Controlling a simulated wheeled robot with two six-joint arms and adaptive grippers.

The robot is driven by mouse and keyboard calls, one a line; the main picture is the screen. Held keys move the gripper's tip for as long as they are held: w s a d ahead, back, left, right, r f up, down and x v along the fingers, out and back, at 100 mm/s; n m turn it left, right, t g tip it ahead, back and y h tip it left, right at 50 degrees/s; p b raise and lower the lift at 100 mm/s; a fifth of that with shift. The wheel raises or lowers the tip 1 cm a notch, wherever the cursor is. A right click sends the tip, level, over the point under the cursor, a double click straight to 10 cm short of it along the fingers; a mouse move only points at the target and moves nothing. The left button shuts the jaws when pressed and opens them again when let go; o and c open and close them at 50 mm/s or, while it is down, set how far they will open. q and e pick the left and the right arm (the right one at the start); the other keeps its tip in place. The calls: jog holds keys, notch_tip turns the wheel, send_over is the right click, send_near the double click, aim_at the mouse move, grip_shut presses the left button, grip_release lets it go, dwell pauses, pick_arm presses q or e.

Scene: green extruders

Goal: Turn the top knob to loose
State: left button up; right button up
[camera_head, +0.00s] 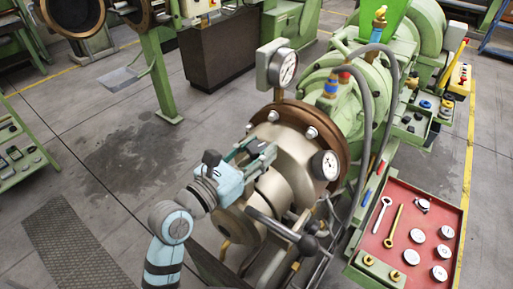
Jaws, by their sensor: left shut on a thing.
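My left gripper (262,151) reaches in from the lower left and lies against the top of the extruder's metal head (292,158). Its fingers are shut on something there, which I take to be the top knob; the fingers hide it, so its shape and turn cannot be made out. The green extruder (365,85) runs back to the upper right behind a brown flange (265,114) with bolts. My right gripper is not in view.
A red tray (439,215) with tools and discs is at right. Open floor (130,150) lies left.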

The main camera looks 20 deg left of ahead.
pick_arm(q)
jog(key=o, duration=1.2)
